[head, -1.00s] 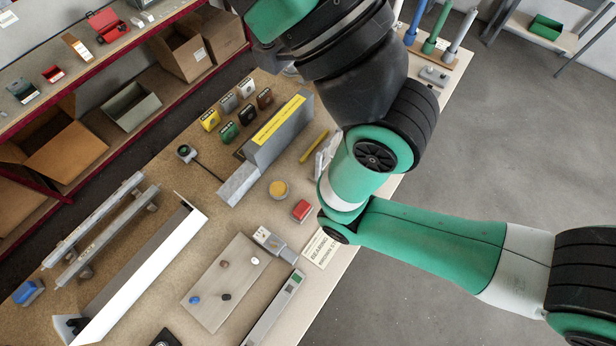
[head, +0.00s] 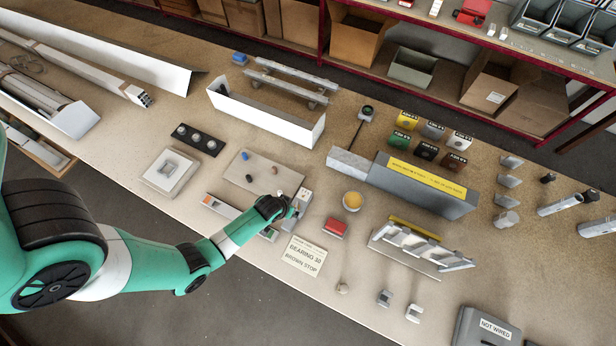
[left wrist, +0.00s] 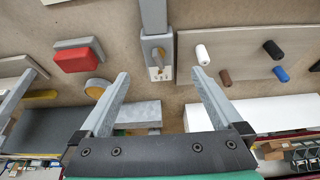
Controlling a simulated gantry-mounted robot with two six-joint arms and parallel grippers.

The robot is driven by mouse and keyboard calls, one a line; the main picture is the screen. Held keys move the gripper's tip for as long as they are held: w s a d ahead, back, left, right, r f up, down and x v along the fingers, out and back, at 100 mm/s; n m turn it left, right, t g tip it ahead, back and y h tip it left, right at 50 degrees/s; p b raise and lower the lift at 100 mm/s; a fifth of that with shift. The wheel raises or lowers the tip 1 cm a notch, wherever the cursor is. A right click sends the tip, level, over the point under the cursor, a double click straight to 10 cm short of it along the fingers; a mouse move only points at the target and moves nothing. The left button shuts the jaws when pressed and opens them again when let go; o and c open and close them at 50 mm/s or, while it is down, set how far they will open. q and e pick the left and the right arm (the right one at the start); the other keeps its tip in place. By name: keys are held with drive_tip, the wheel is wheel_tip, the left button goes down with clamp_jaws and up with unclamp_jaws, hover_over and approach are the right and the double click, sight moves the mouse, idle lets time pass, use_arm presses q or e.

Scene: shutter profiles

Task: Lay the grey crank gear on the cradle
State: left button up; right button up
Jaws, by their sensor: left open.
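A small grey block with lettering (head: 433,131), which looks like the grey crank gear, stands in the back row of a cluster of coloured blocks. I cannot tell for certain which fixture is the cradle. My left gripper (head: 291,206) is over a grey block fixture (head: 303,198) beside a flat plate, well left of the coloured blocks. In the left wrist view the fingers (left wrist: 160,74) are wide apart and empty. The fixture, with a brass-coloured stub, shows beyond the fingertips (left wrist: 158,73). My right gripper is out of view.
A long grey housing with a yellow label (head: 425,187) lies in front of the coloured blocks. A red block (head: 335,228), a yellow disc (head: 352,201) and a slatted rack (head: 420,250) stand nearby. A plate with small pegs (head: 262,172) and a white channel (head: 265,119) are further left.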

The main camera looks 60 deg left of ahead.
sight(297, 207)
use_arm(q)
drive_tip(key=b+x, duration=0.6)
drive_tip(key=shift+w+f, duration=0.25)
drive_tip(key=b+x, duration=0.3)
drive_tip(key=x, duration=0.1)
drive_tip(key=shift+f+b, duration=0.4)
drive_tip(key=shift+w+f, duration=0.1)
drive_tip(key=shift+w, duration=0.05)
clamp_jaws()
